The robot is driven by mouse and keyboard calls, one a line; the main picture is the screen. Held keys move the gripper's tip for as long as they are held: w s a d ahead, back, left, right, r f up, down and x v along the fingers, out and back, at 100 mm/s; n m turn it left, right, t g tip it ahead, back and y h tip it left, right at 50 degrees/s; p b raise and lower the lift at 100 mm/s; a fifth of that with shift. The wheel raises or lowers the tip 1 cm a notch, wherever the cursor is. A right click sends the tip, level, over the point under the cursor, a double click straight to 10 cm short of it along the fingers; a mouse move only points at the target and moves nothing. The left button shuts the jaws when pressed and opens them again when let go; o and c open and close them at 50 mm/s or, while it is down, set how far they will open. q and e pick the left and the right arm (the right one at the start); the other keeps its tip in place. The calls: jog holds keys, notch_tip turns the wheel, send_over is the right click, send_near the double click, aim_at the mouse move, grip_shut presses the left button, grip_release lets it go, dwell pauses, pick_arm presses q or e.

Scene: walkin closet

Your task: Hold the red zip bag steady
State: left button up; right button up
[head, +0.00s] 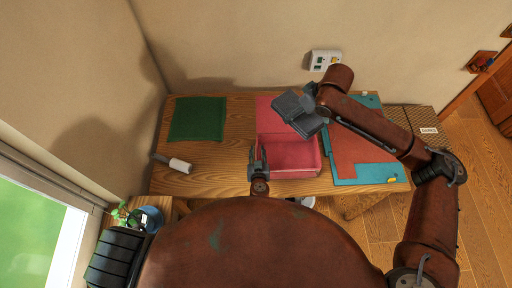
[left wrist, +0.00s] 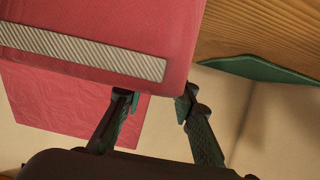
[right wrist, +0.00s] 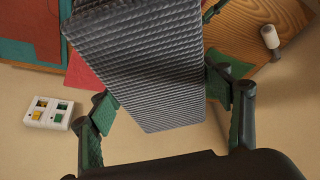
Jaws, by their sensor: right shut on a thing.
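The red zip bag (head: 290,155) stands open on the wooden table, like a shallow box. In the left wrist view its red side (left wrist: 120,30) carries a pale ribbed strip. My left gripper (head: 258,163) is at the bag's left edge, its fingers apart near a corner of the bag, as the left wrist view (left wrist: 157,98) also shows. I cannot tell whether they touch it. My right gripper (head: 308,103) is shut on a dark grey ribbed block (head: 291,107), held above the bag's far part. The block (right wrist: 145,65) fills much of the right wrist view.
A green mat (head: 198,118) and a white roller (head: 178,164) are on the left. A teal mat (head: 345,174) with a red folded piece (head: 350,150) is on the right. A white switch box (head: 325,60) is at the wall.

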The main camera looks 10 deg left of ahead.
pick_arm(q)
jog(key=shift+x, duration=1.65)
jog(key=shift+c, duration=0.4)
grip_shut()
